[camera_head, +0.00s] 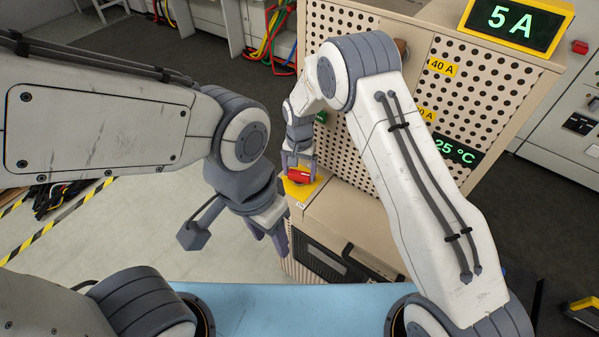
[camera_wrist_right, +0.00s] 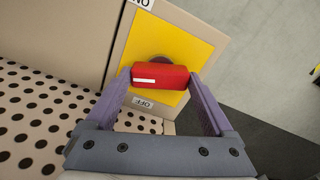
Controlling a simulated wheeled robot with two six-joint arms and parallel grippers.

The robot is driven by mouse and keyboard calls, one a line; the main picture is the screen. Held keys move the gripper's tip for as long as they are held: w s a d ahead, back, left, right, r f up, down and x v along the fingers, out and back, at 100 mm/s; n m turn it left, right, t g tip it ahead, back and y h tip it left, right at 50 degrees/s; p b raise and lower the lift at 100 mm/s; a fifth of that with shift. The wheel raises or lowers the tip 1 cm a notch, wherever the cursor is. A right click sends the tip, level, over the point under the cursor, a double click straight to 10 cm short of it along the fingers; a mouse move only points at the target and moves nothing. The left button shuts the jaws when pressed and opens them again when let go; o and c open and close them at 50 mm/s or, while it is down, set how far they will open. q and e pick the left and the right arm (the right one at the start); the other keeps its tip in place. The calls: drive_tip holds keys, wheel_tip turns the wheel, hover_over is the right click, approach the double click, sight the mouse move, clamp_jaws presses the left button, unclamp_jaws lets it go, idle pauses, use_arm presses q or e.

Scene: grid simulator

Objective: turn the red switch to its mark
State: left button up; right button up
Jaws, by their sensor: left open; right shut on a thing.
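The red switch (camera_head: 300,176) sits on a yellow plate (camera_head: 296,190) on the beige cabinet. In the right wrist view the red switch (camera_wrist_right: 170,76) lies crosswise, with a white stripe at its left end. The yellow plate (camera_wrist_right: 190,50) has an ON label (camera_wrist_right: 142,3) above the switch and an OFF label (camera_wrist_right: 143,101) below it. The stripe points at neither label. My right gripper (camera_head: 298,167) is shut on the switch, one finger at each end. My left gripper (camera_head: 268,234) is open and empty, pointing down, left of and nearer than the switch.
The perforated cabinet (camera_head: 345,80) rises behind the switch and bears a 5 A display (camera_head: 510,25), amber 40 A tag (camera_head: 442,68) and a 25 °C display (camera_head: 457,150). A light-blue surface (camera_head: 290,305) is in front. Cables (camera_head: 60,198) lie on the floor at left.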

sight(300, 173)
drive_tip(key=n, duration=0.3)
drive_tip(key=shift+n+b, duration=0.3)
drive_tip(key=shift+n, duration=0.1)
drive_tip(key=n, duration=0.3)
drive_tip(key=shift+n, duration=0.3)
drive_tip(key=n+b, duration=0.1)
drive_tip(key=n, duration=0.5)
drive_tip(key=shift+r, duration=0.1)
drive_tip(key=shift+w+n, duration=0.1)
drive_tip(key=shift+n, duration=0.3)
drive_tip(key=o, duration=1.1)
wheel_tip(300, 173, up, 10)
drive_tip(key=shift+r+b, duration=0.25)
drive_tip(key=shift+b, duration=0.45)
